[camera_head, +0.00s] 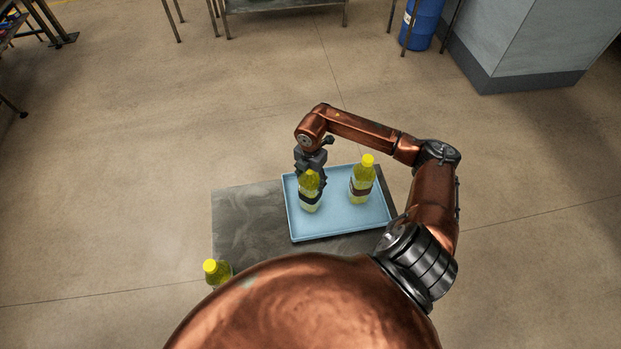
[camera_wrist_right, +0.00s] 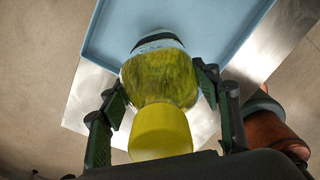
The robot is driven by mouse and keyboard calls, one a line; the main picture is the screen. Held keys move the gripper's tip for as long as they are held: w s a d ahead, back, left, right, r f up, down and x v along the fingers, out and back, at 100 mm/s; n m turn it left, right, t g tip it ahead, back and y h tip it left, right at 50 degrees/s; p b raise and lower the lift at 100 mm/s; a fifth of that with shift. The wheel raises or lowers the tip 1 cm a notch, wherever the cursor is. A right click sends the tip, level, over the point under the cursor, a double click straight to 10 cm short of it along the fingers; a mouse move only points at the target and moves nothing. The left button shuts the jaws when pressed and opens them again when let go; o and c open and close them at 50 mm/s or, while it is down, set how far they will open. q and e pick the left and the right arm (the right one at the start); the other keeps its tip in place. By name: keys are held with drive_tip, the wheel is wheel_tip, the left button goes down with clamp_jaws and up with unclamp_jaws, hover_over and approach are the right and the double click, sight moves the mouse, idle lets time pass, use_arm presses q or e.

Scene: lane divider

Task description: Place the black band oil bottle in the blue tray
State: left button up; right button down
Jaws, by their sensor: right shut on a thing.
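The blue tray (camera_head: 340,228) lies on a grey table. A yellow oil bottle with a black band (camera_head: 310,194) is upright over the left part of the tray, and my right gripper (camera_head: 311,170) is shut on it from above and behind. In the right wrist view the held bottle (camera_wrist_right: 160,82) sits between the fingers of the right gripper (camera_wrist_right: 165,105), yellow cap towards the camera. I cannot tell whether its base touches the tray. A second oil bottle with a dark brownish band (camera_head: 361,181) stands in the right part of the tray. My left gripper is out of view.
A third yellow-capped bottle (camera_head: 214,272) stands at the table's front left, partly hidden by my body. The grey table (camera_head: 245,217) is bare left of the tray. A blue barrel (camera_head: 424,25) and a pillar stand far off.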

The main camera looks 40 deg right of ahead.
drive_tip(key=shift+w+f, duration=0.1)
drive_tip(key=shift+f, duration=0.35)
drive_tip(key=c, duration=0.7)
unclamp_jaws()
drive_tip(key=shift+r, duration=0.25)
wheel_tip(320, 180, up, 12)
drive_tip(key=b, duration=0.3)
drive_tip(key=shift+f, duration=0.15)
